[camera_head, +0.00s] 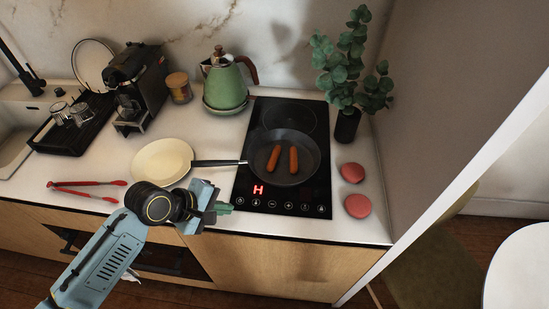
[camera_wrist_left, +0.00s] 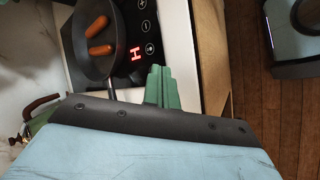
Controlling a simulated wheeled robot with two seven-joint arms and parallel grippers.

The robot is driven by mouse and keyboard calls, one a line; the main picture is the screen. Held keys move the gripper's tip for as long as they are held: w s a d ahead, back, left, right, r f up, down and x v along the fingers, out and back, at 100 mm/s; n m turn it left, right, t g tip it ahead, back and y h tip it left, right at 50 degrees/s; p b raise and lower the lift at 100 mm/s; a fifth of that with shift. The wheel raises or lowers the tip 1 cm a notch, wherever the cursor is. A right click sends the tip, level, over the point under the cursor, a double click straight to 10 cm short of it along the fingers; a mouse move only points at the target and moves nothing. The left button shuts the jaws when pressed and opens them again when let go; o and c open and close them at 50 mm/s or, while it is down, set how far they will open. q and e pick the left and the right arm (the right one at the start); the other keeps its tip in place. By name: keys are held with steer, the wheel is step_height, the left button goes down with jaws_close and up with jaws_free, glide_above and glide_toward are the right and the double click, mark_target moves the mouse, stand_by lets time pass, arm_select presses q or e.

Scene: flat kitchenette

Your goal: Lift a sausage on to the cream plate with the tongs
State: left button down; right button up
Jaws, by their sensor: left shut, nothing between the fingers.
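Two sausages lie side by side in the dark frying pan (camera_head: 303,177) on the hob; the left sausage (camera_head: 273,158) and right sausage (camera_head: 293,159) are apart. They also show in the left wrist view (camera_wrist_left: 97,27). The cream plate (camera_head: 161,162) is on the counter left of the pan, by the end of the pan's handle. The red-handled tongs (camera_head: 88,190) lie on the counter at the left, apart from any gripper. My left gripper (camera_head: 222,208) is shut and empty at the counter's front edge, right of the plate. Its green fingers (camera_wrist_left: 161,87) are together in the left wrist view. My right gripper is out of view.
The black hob (camera_head: 272,205) shows a lit red H. A green kettle (camera_head: 225,85), coffee machine (camera_head: 138,85) and jar (camera_head: 178,87) stand behind the plate. A plant (camera_head: 347,125) and two red round objects (camera_head: 357,206) are right of the hob. A dish rack (camera_head: 75,125) is at the left.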

arm_select(q)
steer(key=s+a+f+m+y+b, duration=0.25)
steer(key=s+f, duration=0.25)
steer(key=f, duration=0.7)
steer(key=s+a+f+m+g+y+b, duration=0.1)
steer(key=s+a+f+m+b, duration=0.25)
steer(key=f, duration=0.75)
steer(key=s+a+f+m+y+b, duration=0.2)
steer(key=s+a+f+b, duration=0.3)
steer(key=f, duration=0.7)
steer(key=s+f+m+g+b, duration=0.1)
steer(key=s+f+m, duration=0.1)
steer(key=s+f, duration=0.6)
steer(key=s+a+f+m+g+y+b, duration=0.1)
steer(key=s+f+m+b, duration=0.1)
steer(key=s+f, duration=0.7)
steer(key=s+m, duration=0.1)
steer(key=s, duration=0.5)
steer(key=shift+a, duration=0.3)
steer(key=c, duration=2.2)
jaws_free()
